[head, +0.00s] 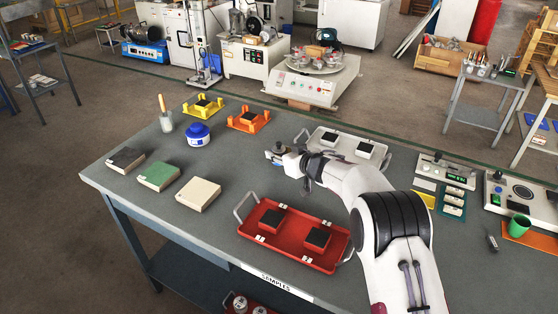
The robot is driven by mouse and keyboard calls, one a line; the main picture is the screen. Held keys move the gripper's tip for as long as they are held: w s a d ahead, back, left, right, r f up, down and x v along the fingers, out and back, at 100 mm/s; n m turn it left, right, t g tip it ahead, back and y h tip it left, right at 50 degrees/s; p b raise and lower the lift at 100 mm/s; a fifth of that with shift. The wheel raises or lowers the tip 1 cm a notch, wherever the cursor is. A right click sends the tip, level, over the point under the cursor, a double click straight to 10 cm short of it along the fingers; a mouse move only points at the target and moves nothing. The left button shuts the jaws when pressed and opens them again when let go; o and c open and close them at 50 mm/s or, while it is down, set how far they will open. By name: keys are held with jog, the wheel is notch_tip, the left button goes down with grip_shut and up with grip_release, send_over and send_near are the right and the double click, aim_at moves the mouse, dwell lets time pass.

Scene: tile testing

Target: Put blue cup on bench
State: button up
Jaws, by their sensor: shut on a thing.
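My arm reaches in from the lower right over the bench (230,205). My gripper (308,183) shows only as a small dark part under the white wrist, above the bench between the red tray and the pale tray. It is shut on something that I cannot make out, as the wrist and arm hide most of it. I see no clear blue cup. A round blue and white pot (198,134) stands upright on the bench at the left, apart from my gripper. A green cup (519,228) stands at the far right.
A red tray (262,256) with black blocks lies in front of my wrist. A black, a green (158,175) and a cream box (199,194) lie at the left. Yellow and orange holders (249,120) stand behind. A pale tray (328,134) and instruments are at the right. The bench's left-middle is clear.

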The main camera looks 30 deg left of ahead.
aim_at(277, 152)
jog(key=shift+r, duration=3)
jog(key=shift+s+a+r+n+g+y, duration=0.1)
jog(key=shift+a+n+g+y, duration=0.05)
jog(key=shift+n+g+y, duration=0.15)
jog(key=shift+s+d+f, duration=0.15)
jog(key=shift+s+f, duration=0.2)
jog(key=shift+f, duration=0.25)
jog(key=shift+s+d+f, duration=0.1)
jog(key=shift+s+f, duration=0.25)
jog(key=shift+f, duration=0.2)
jog(key=d+m+t+h, duration=0.6)
jog(key=d+m, duration=0.1)
jog(key=d, duration=2.6)
jog(key=s+d+r+m+h, duration=0.2)
jog(key=d, duration=0.6)
jog(key=s+d+r+m+t+h, duration=0.1)
jog(key=s+d+h, duration=0.1)
jog(key=d, duration=0.6)
jog(key=s+d+r+m+h, duration=0.2)
jog(key=s+d, duration=0.1)
jog(key=d, duration=0.5)
jog(key=shift+d+r+m, duration=0.3)
jog(key=shift+d+r, duration=0.05)
